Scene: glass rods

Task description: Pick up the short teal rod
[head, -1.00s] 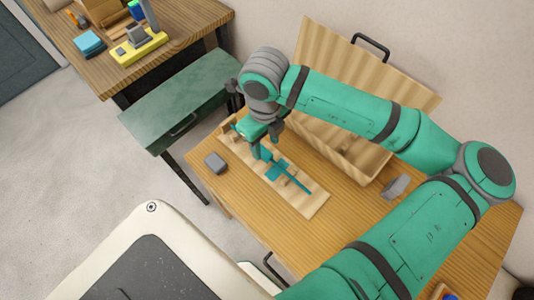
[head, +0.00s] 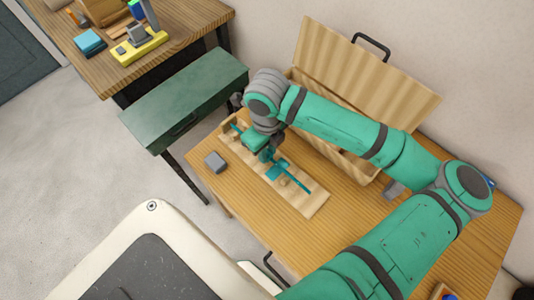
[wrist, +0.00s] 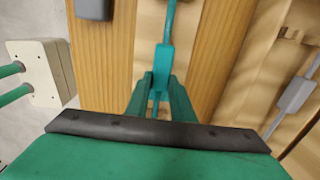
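In the head view, a long wooden rack (head: 315,205) lies on the table. A thin teal rod (head: 297,183) with a wider teal block (head: 277,171) lies along its near half. More teal (head: 235,127) shows at the far end. My gripper (head: 267,157) points down, low over the rack's middle. In the wrist view, my two teal fingers (wrist: 160,88) stand apart, either side of a thin teal part. A teal block (wrist: 163,68) sits at or just beyond the fingertips, with a thin rod running on from it. Whether the fingers touch the teal is unclear.
A small grey box (head: 215,162) stands left of the rack. An open wooden case (head: 360,75) stands behind it at the right. A green drawer unit (head: 185,100) and another table (head: 185,20) with a yellow holder lie beyond.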

